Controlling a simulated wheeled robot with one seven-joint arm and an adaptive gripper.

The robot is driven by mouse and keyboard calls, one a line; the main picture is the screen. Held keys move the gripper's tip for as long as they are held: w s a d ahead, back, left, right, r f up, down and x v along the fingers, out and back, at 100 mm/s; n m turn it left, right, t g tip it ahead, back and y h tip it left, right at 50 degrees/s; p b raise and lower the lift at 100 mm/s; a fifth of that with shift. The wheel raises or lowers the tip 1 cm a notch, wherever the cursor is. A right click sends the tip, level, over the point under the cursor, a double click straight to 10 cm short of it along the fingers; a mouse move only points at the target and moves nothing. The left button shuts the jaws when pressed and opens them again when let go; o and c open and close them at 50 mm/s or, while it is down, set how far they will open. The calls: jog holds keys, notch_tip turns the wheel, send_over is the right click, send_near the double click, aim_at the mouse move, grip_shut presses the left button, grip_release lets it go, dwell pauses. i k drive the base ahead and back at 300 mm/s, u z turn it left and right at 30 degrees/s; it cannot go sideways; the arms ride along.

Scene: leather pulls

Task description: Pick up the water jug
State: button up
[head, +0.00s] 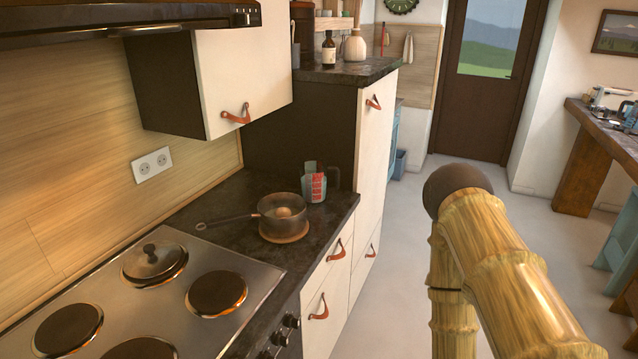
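A small jug-like container (314,187) with red and pale markings stands upright on the dark counter, against the tall cabinet. A dark loop like a handle shows at its right side. I cannot tell for sure whether this is the water jug. A pale rounded vessel (355,47) stands on top of the tall cabinet, beside a dark bottle. My arm, with a bamboo-like surface, rises at the right of the view, apart from the counter. My gripper does not show.
A saucepan (284,214) holding a roundish item sits on a round wooden board in front of the container, its handle pointing left. A wall cabinet (217,75) overhangs the counter. The floor beyond is clear.

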aim_at(313, 173)
jog(key=z, duration=1.65)
jog(key=i, duration=1.35)
jog(key=u, duration=2.5)
